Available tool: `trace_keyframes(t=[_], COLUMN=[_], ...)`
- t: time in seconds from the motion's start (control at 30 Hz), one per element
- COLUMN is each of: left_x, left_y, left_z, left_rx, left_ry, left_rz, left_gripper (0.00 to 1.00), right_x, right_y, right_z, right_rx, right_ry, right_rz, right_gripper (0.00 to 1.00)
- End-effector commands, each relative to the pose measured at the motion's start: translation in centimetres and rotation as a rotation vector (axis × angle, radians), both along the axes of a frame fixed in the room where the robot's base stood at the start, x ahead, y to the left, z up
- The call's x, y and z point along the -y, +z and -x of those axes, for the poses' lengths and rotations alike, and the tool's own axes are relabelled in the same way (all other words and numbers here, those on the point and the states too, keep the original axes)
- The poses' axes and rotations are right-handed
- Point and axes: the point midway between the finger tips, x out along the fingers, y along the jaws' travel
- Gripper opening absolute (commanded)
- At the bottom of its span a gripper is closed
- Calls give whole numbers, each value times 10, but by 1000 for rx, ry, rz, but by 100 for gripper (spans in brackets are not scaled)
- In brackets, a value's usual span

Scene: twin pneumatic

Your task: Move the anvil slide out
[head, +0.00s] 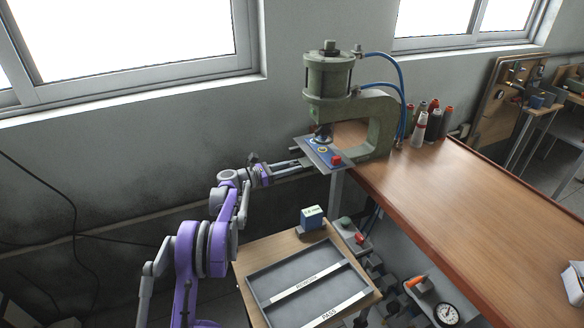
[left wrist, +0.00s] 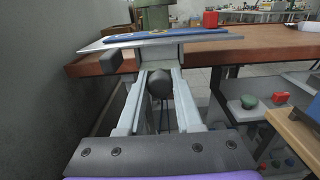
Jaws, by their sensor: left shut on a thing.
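The green pneumatic press (head: 345,105) stands at the left end of the wooden bench. Its anvil slide (head: 340,167) is a flat grey plate under the ram, with a blue strip and a red button on top. It also shows edge-on in the left wrist view (left wrist: 205,38). A dark knob (left wrist: 158,83) sits below the plate's near edge. The exact contact is partly hidden. My right gripper is not in view.
A lower table (head: 243,266) with a grey two-part tray (head: 257,283), marked PASS in front, and a small blue box (head: 312,218) stands below the press. Bottles and spools (head: 420,127) stand behind the press. The bench top (head: 450,190) is mostly clear.

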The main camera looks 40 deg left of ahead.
Motion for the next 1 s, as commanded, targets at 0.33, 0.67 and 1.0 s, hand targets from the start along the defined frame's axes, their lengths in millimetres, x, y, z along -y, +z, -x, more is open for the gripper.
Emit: trace_keyframes(t=[0.33,0.67,1.0], left_x=[-39,-58,-57], left_y=[-3,-1,-1], left_z=[72,112,111], left_rx=[-3,-1,-1], left_ry=[5,-1,-1], left_rz=[-1,0,0], left_gripper=[0,0,48], right_x=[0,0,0], right_y=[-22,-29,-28], right_z=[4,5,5], right_rx=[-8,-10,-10], right_ry=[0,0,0], right_rz=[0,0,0], right_gripper=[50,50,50])
